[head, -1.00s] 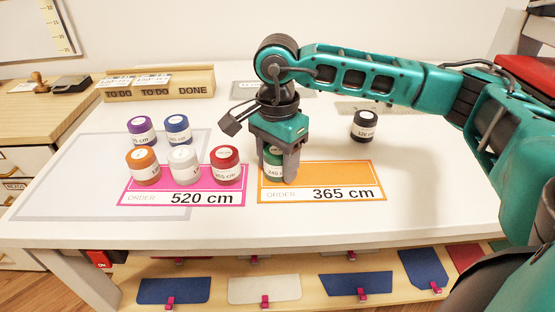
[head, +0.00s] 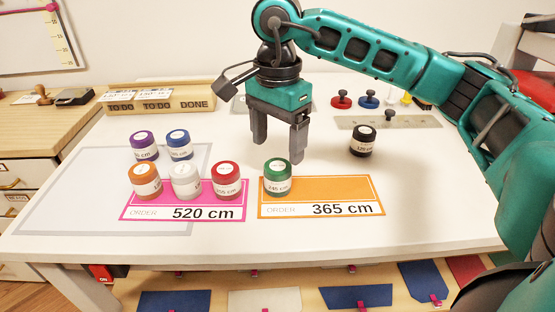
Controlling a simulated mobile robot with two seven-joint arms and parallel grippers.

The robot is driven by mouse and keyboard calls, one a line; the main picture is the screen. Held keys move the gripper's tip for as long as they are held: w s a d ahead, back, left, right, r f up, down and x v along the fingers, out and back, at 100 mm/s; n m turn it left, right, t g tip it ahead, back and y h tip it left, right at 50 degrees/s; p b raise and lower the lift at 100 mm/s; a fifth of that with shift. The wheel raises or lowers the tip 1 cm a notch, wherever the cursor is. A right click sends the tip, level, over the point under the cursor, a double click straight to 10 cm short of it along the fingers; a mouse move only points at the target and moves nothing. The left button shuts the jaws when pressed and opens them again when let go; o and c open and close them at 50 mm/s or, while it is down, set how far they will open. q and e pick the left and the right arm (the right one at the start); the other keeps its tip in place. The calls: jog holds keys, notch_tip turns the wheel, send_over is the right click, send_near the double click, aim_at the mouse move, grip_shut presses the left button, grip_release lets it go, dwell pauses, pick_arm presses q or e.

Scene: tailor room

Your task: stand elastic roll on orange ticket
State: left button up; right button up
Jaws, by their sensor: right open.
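The orange ticket (head: 340,188) reads "ORDER 365 cm" and lies on the white table. A green elastic roll (head: 277,178) stands upright on its left part, with a label that seems to read 245 cm. A black roll (head: 363,141) stands upright on the bare table behind the ticket, to the right; its label seems to read 120 cm. My right gripper (head: 278,150) is open and empty, pointing down above and behind the green roll, apart from it. My left gripper is not in view.
The pink ticket (head: 183,213), reading 520 cm, holds orange, white and red rolls (head: 227,180). Purple and blue rolls (head: 178,145) stand behind them. A wooden TO DO/DONE holder (head: 160,96) is at the back left. A grey plate with knobs (head: 388,121) lies at the back right.

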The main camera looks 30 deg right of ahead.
aim_at(278, 166)
jog(key=shift+r, duration=1.95)
